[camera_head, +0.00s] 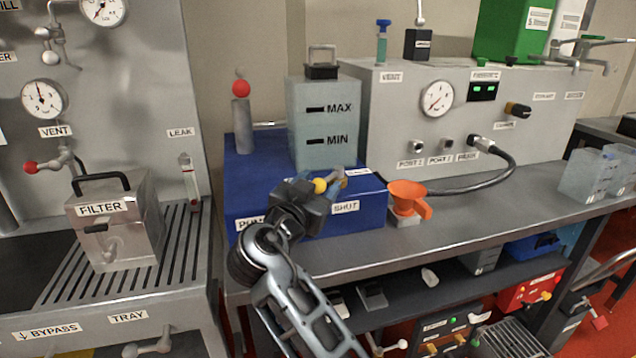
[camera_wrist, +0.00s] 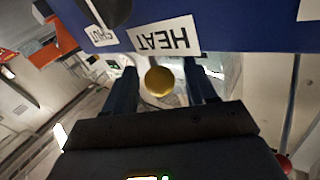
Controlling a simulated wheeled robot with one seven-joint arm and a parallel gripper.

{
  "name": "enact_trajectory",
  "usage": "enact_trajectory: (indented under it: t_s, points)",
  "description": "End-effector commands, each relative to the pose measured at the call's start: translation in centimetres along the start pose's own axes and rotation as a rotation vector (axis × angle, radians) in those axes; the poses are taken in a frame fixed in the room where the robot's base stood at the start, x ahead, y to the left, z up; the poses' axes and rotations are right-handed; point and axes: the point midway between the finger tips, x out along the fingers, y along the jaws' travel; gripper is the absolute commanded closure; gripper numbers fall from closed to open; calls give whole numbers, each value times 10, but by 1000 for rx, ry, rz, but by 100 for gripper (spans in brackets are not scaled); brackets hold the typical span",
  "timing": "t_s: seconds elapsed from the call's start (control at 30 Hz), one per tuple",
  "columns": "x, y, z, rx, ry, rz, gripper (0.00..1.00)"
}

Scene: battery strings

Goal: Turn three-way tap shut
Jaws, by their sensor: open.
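The blue box (camera_head: 372,205) stands on the bench and bears a SHUT label (camera_head: 345,207). My gripper (camera_head: 322,181) is in front of this box. A yellow ball knob (camera_head: 320,186) shows at its fingers, probably the end of the tap's lever; the tap body is hidden. In the wrist view, the yellow knob (camera_wrist: 159,82) sits between the two spread fingers of my gripper (camera_wrist: 162,78), with gaps at both sides. The HEAT label (camera_wrist: 165,37) is just beyond the knob, and the SHUT label (camera_wrist: 101,36) is to its left, both upside down.
A tank (camera_head: 325,130) marked MAX and MIN stands on the blue box. An orange funnel (camera_head: 408,198) stands right of the box. A grey console (camera_head: 400,130) with a gauge and hose is behind. The FILTER box (camera_head: 115,230) is at left. The bench right of the funnel is partly clear.

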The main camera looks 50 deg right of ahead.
Motion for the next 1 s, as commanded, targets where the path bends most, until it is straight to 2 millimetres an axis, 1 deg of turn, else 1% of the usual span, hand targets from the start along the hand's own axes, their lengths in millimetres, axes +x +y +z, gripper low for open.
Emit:
enact_trajectory:
  t_s: [0.3,0.87,0.9,1.0]
  points:
    - [3,0,0,0,0,-1,45]
    - [3,0,0,0,0,-1,98]
    - [3,0,0,0,0,-1,100]
    - [3,0,0,0,0,-1,100]
